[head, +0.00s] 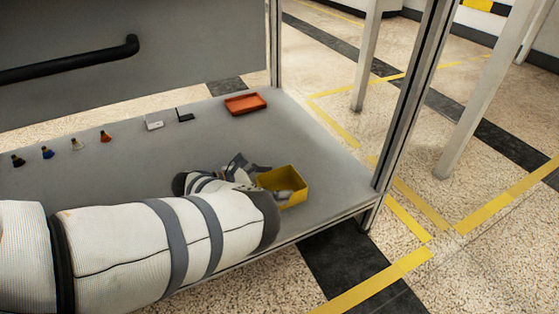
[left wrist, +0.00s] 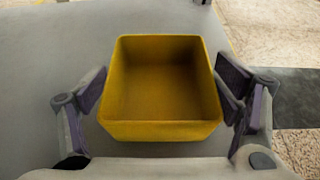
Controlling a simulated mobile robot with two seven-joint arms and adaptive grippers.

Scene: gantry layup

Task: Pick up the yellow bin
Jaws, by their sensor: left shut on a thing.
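The yellow bin (head: 294,196) is near the right front corner of the grey table (head: 215,140). In the left wrist view the yellow bin (left wrist: 160,131) is an open-topped box with nothing visible inside. My left gripper (head: 258,178) reaches it from the left, and my forearm hides part of the table. In the left wrist view my left gripper (left wrist: 163,88) has one finger on each side of the bin and is shut on it. I cannot tell whether the bin is clear of the table. My right gripper is not in view.
An orange tray (head: 245,104) lies farther back. A small white item (head: 154,125) and a black one (head: 185,116) lie left of it, with several small coloured objects (head: 77,144) beyond. A metal post (head: 411,95) stands at the table's right edge.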

